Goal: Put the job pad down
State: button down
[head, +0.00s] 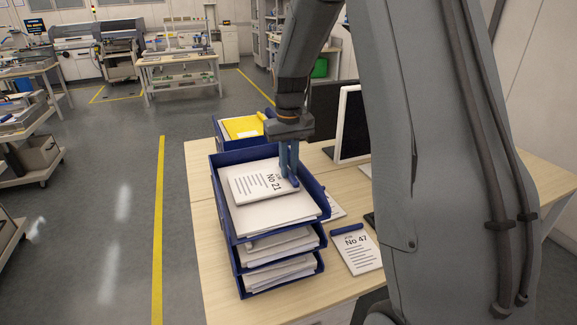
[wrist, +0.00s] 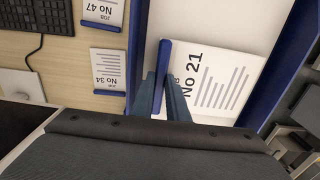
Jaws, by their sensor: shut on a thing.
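The job pad No 21 (head: 256,185) is white with a blue binding strip. My gripper (head: 290,182) is shut on that strip at the pad's right edge. The pad is flat, over the white paper in the top tray (head: 222,206) of a blue stacked letter tray. I cannot tell whether it touches the paper or hangs just above it. In the wrist view, my gripper's fingers (wrist: 165,98) are at the blue strip of the pad (wrist: 215,82), inside the tray's blue side walls (wrist: 139,45).
Job pad No 47 (head: 356,252) and job pad No 34 (wrist: 107,68) lie on the wooden desk (head: 200,185) beside the trays. A keyboard (wrist: 37,18) and a monitor (head: 352,125) stand near. Behind is a blue tray with a yellow folder (head: 243,127).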

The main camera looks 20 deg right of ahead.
jog(key=shift+f, duration=0.3)
jog(key=c, duration=1.7)
grip_release()
jog(key=shift+f, duration=0.1)
jog(key=shift+c, duration=0.2)
notch_tip(320, 180, up, 12)
jog(key=b, duration=0.4)
